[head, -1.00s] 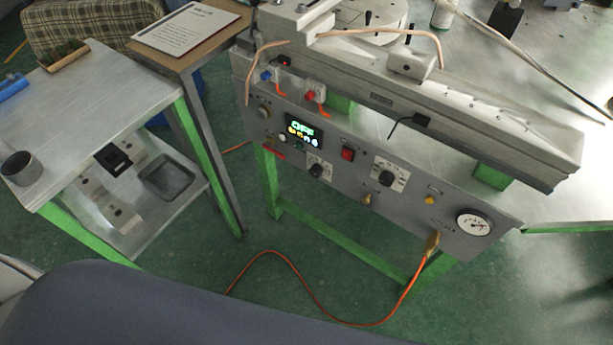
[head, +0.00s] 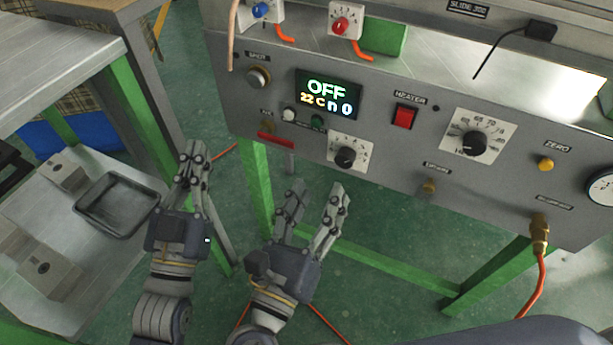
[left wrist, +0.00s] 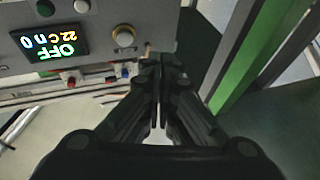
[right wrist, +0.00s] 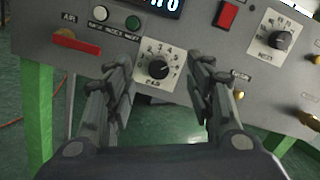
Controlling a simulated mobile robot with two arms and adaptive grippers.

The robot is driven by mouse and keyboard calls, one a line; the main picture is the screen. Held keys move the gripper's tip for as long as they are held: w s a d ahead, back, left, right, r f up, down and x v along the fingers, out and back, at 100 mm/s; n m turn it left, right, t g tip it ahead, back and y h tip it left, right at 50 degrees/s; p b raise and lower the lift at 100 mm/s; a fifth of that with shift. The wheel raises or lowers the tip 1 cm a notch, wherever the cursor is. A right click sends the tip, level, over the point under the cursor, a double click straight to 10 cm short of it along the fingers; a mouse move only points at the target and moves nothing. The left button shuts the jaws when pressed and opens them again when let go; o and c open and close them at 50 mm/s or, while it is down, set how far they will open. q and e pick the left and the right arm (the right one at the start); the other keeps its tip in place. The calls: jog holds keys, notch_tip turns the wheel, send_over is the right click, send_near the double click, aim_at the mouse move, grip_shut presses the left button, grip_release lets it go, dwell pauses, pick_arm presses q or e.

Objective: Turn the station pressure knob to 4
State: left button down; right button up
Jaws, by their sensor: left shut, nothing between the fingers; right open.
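The station's pressure knob (head: 346,158) is small and black on a white square scale plate, low on the grey front panel. In the right wrist view the knob (right wrist: 158,71) shows its numbered scale, and its pale mark seems to point up and right. My right gripper (head: 318,188) is open below and left of it in the head view. In the right wrist view its fingers are spread on either side of the knob, not touching it. My left gripper (head: 194,160) is shut and empty, left of the panel. It also shows in the left wrist view (left wrist: 160,65).
The panel has an OFF display (head: 328,93), a red heater switch (head: 404,117), a larger heater knob (head: 474,143), a red air lever (head: 276,141) and a brass fitting (head: 540,232) with an orange hose. A side table with a tray (head: 112,232) stands left.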

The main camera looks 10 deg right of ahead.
aim_at(343, 162)
jog(key=w+d+m, duration=0.1)
jog(key=w, duration=0.1)
jog(key=w+d+f+g+b, duration=0.1)
jog(key=w+d, duration=0.1)
jog(key=w+d+m+b, duration=0.1)
jog(key=w+d, duration=0.1)
jog(key=w, duration=0.1)
jog(key=shift+w+f+m+g, duration=0.1)
jog(key=shift+f+m+g, duration=0.2)
jog(key=shift+g, duration=0.1)
pick_arm(q)
jog(key=s+a+r+t+h, duration=0.1)
jog(key=s+a+r+t, duration=0.1)
jog(key=s+r+t, duration=0.3)
jog(key=shift+s+r, duration=0.5)
jog(key=shift+r, duration=1.7)
pick_arm(e)
jog(key=shift+w+d, duration=0.4)
jog(key=shift+w, duration=0.1)
pick_arm(q)
jog(key=shift+a, duration=0.1)
pick_arm(e)
jog(key=c, duration=1.1)
